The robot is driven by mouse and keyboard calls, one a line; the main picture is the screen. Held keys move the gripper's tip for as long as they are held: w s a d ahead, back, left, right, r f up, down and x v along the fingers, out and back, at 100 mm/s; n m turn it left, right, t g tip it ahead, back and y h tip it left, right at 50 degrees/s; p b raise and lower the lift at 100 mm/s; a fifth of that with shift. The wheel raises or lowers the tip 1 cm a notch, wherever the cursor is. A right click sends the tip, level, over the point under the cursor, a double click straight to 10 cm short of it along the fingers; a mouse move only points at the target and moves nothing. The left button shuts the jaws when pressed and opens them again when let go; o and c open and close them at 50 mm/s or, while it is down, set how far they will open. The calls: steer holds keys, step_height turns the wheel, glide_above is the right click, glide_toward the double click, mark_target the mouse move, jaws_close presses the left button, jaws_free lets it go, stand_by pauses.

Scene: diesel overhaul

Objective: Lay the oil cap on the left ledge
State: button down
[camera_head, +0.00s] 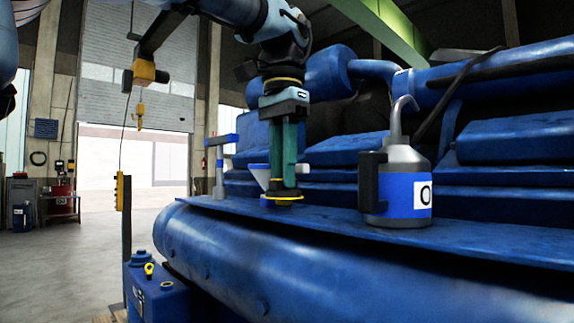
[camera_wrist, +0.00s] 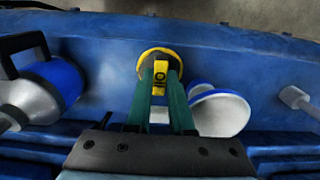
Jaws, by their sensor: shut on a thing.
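My gripper (camera_head: 284,188) points straight down with its green fingers shut on the oil cap (camera_head: 283,198). The cap is a round yellow and black disc with a raised yellow grip marked OIL, and it shows between the fingertips in the wrist view (camera_wrist: 160,66). The cap is level, at or just above the blue ledge (camera_head: 330,214) that runs along the engine's side. I cannot tell whether it touches the ledge. The ledge also shows around it in the wrist view (camera_wrist: 108,68).
A grey and blue oil can (camera_head: 398,185) stands on the ledge to the right. A white funnel (camera_wrist: 220,110) is close beside my fingers. A blue-handled, T-shaped tool (camera_head: 220,165) stands further left. Blue engine covers (camera_head: 350,150) rise behind. Bare ledge lies between cap and can.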

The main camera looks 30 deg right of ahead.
steer(key=shift+w+d, duration=0.15)
steer(key=shift+d, duration=0.35)
steer(key=shift+f, duration=0.3)
steer(key=shift+a+f, duration=0.1)
steer(key=shift+f, duration=0.1)
steer(key=c, duration=1.1)
jaws_free()
steer(key=shift+r, duration=0.15)
step_height(320, 180, up, 12)
steer(key=shift+r+p, duration=0.1)
steer(key=shift+p, duration=0.9)
